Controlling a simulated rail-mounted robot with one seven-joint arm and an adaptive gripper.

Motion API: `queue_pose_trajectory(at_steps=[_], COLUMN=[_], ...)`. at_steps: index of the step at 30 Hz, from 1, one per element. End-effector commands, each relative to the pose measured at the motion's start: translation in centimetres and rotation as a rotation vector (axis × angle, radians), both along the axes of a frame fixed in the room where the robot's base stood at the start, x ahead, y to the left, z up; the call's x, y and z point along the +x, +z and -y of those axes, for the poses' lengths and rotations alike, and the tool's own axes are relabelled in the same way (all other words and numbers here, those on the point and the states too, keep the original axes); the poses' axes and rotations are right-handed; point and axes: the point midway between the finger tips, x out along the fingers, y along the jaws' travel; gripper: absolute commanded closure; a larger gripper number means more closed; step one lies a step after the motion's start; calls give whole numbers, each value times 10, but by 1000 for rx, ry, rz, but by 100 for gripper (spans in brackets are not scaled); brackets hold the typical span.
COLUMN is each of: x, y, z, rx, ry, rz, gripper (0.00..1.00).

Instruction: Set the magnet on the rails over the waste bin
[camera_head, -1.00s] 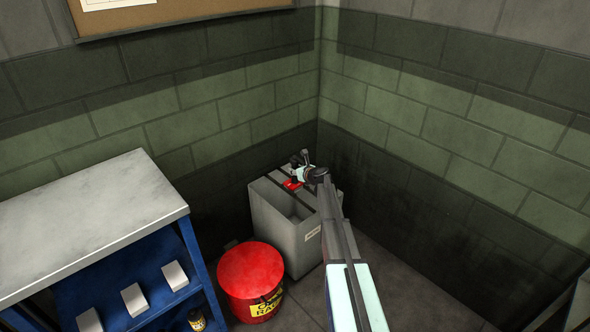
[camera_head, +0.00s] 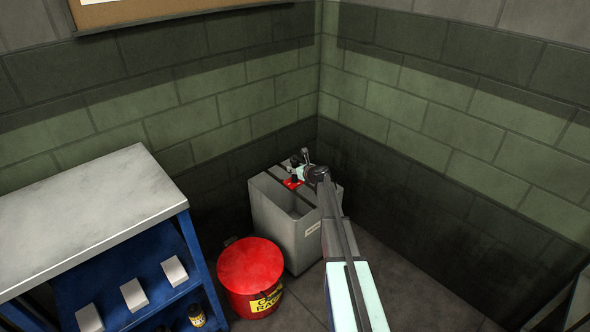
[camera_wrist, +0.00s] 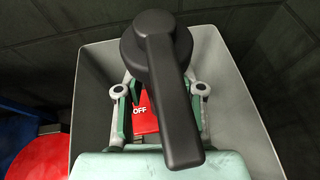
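The grey waste bin (camera_head: 282,237) stands in the room's corner, with dark rails (camera_head: 273,180) across its open top. The red magnet (camera_head: 292,184) is at the rails; small gaps beneath it cannot be made out. In the wrist view the magnet (camera_wrist: 143,112) shows a red face marked OFF, under a large black lever (camera_wrist: 170,95) with a round hub. My gripper (camera_head: 303,168) is over the bin at the magnet. Its fingers (camera_wrist: 158,92) lie on both sides of the magnet, but the lever hides the tips and any contact.
A red round can (camera_head: 250,270) with a yellow label stands left of the bin. A blue bench with a pale top (camera_head: 85,215) is further left, holding small white boxes (camera_head: 134,294). Block walls (camera_head: 440,170) close in behind and right of the bin.

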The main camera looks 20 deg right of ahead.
Motion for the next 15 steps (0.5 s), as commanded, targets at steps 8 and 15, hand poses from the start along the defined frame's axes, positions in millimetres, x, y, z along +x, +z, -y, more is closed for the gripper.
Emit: queue_pose_trajectory(at_steps=[8,15], x=[0,-7], y=[0,1], z=[0,1], rx=[0,0], ry=[0,0], rz=[0,-1], gripper=[40,40])
